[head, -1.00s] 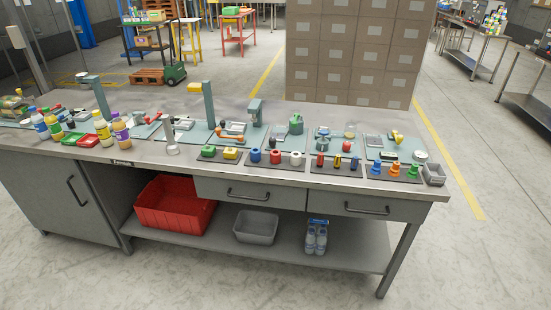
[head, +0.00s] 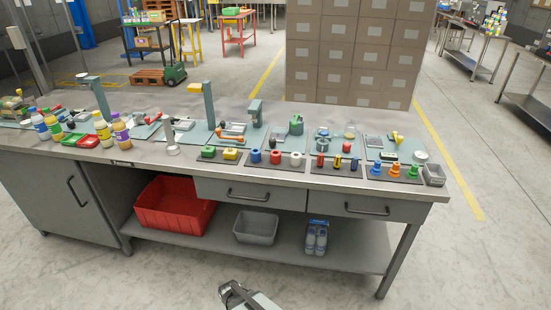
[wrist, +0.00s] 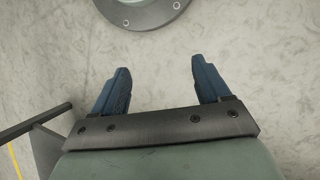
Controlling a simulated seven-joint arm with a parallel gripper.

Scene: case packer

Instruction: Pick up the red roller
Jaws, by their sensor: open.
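A short red cylinder (head: 275,156), which looks like the red roller, stands on a dark tray (head: 260,167) at the front of the workbench. A blue cylinder (head: 255,155) is to its left and a white one (head: 296,158) to its right. A slimmer red piece (head: 320,160) stands on the tray to the right. My gripper (head: 229,290) shows at the bottom edge of the head view, low in front of the bench and well away from the roller. In the wrist view its two blue fingers (wrist: 160,75) are apart with nothing between them. The roller is not in the wrist view.
The bench (head: 140,158) also holds bottles (head: 103,130), posts, small trays and parts. Colored cone-like pieces (head: 395,170) and a grey bin (head: 434,174) are at its right end. A red crate (head: 174,205) sits on the shelf below. The floor in front is clear.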

